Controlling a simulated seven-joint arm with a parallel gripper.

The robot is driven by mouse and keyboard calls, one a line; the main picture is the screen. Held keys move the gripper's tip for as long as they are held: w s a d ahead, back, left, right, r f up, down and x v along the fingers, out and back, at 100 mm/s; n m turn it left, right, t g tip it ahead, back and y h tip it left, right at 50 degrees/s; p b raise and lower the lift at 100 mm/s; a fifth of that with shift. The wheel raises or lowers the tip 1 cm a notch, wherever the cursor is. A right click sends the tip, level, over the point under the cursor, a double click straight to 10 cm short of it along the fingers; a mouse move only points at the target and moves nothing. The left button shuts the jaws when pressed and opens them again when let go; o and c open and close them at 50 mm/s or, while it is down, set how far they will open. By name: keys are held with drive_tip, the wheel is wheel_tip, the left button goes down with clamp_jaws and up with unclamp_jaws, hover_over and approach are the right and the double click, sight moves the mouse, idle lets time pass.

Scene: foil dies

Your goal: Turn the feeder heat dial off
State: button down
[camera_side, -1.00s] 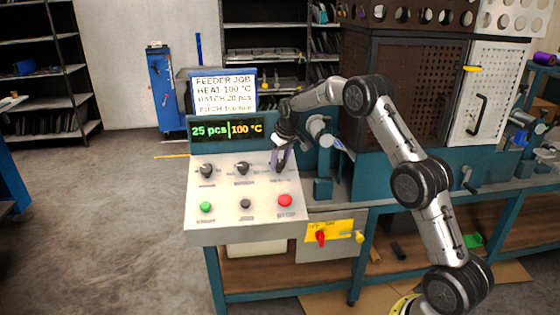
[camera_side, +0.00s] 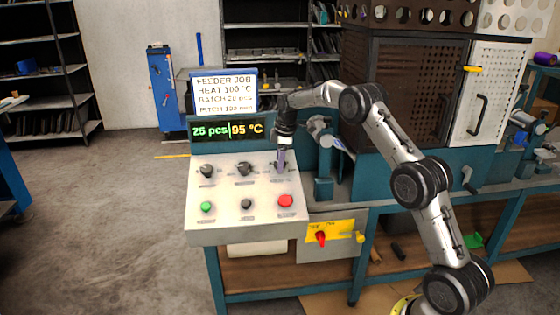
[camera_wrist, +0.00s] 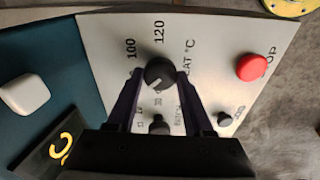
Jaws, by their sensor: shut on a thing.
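The feeder heat dial (camera_wrist: 160,72) is a dark round knob on the pale panel, marked "HEAT °C" with 100 and 120 printed beside it. Its white pointer mark faces the lower left in the wrist view. My gripper (camera_wrist: 158,82) is shut on this dial, one finger on each side. In the side view my gripper (camera_side: 281,160) points down at the panel's upper right knob and mostly hides it. The display (camera_side: 228,130) reads 25 pcs and 95 °C.
Two more dark knobs, the left one (camera_side: 207,170) and the middle one (camera_side: 243,168), share the row. Below are a green button (camera_side: 206,207), a dark button (camera_side: 246,204) and a red button (camera_side: 285,201). A job card (camera_side: 225,92) stands above the display.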

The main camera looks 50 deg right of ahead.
drive_tip(key=n, duration=0.4)
drive_tip(key=shift+g, duration=0.3)
drive_tip(key=n, duration=0.5)
drive_tip(key=shift+g, duration=0.3)
drive_tip(key=shift+c, duration=1.5)
unclamp_jaws()
drive_tip(key=shift+a, duration=0.1)
drive_tip(key=shift+r, duration=0.1)
wheel_tip(320, 180, up, 13)
drive_tip(key=s+a, duration=0.1)
drive_tip(key=s, duration=0.1)
drive_tip(key=shift+a+r, duration=0.2)
drive_tip(key=shift+a, duration=0.2)
